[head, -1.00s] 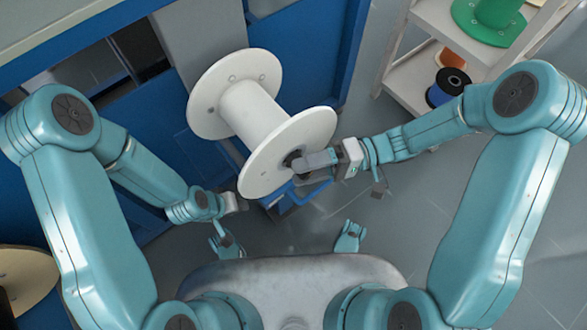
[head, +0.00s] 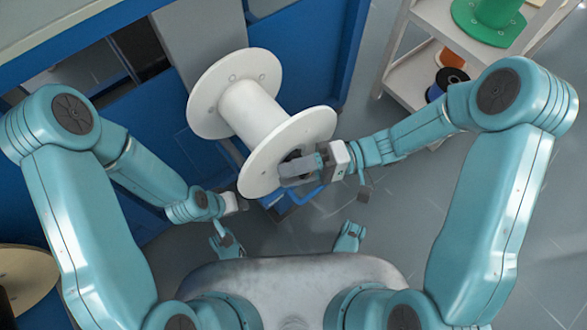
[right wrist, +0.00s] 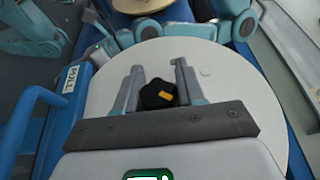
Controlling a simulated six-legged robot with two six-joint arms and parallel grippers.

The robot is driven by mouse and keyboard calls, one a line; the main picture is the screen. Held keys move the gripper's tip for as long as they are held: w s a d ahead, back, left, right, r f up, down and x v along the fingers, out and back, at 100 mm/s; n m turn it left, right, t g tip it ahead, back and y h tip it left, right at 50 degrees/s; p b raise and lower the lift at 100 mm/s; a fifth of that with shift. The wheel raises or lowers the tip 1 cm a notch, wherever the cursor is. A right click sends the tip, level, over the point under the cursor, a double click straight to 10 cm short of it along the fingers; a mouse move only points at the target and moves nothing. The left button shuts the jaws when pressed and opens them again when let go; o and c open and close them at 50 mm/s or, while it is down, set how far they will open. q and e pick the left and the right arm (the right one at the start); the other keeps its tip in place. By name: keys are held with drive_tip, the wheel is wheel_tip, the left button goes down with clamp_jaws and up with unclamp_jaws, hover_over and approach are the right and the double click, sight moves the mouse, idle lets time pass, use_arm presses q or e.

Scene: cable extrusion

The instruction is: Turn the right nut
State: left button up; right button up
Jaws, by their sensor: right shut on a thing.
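The right nut (right wrist: 158,94) is black with a yellow mark and sits at the centre of the white spool's near flange (right wrist: 235,95). In the head view the white spool (head: 255,113) lies tilted, and the nut is mostly hidden by my gripper. My right gripper (head: 290,170) is at the flange's centre. In the right wrist view its two fingers stand either side of the nut, shut on it. My left gripper (head: 240,203) is left of the flange's lower edge, and its fingers are too small to read.
A blue machine frame (head: 335,60) stands behind the spool. A blue bar (right wrist: 30,105) runs along the left in the right wrist view. A shelf (head: 410,75) at the upper right holds a green spool (head: 490,20). Grey floor (head: 420,200) is clear at the right.

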use_arm(q)
drive_tip(key=shift+s+r, duration=0.15)
drive_tip(key=shift+r, duration=0.1)
use_arm(e)
drive_tip(key=shift+w+d+r+m+t+y, duration=0.15)
drive_tip(key=shift+r+m+y, duration=0.15)
drive_tip(key=shift+m+y, duration=0.95)
drive_tip(key=shift+r+m+t+y, duration=0.2)
drive_tip(key=shift+m+y, duration=0.35)
drive_tip(key=shift+y, duration=1.4)
drive_tip(key=o, duration=0.9)
drive_tip(key=shift+o, duration=0.2)
use_arm(q)
drive_tip(key=s+r+p, duration=0.1)
drive_tip(key=r+p, duration=0.1)
drive_tip(key=shift+s+d+r+g+p, duration=0.15)
drive_tip(key=shift+s+d+g+p, duration=0.05)
drive_tip(key=shift+s+g+p, duration=0.2)
use_arm(e)
drive_tip(key=v, duration=1.6)
drive_tip(key=shift+d, duration=0.15)
drive_tip(key=shift+f, duration=0.1)
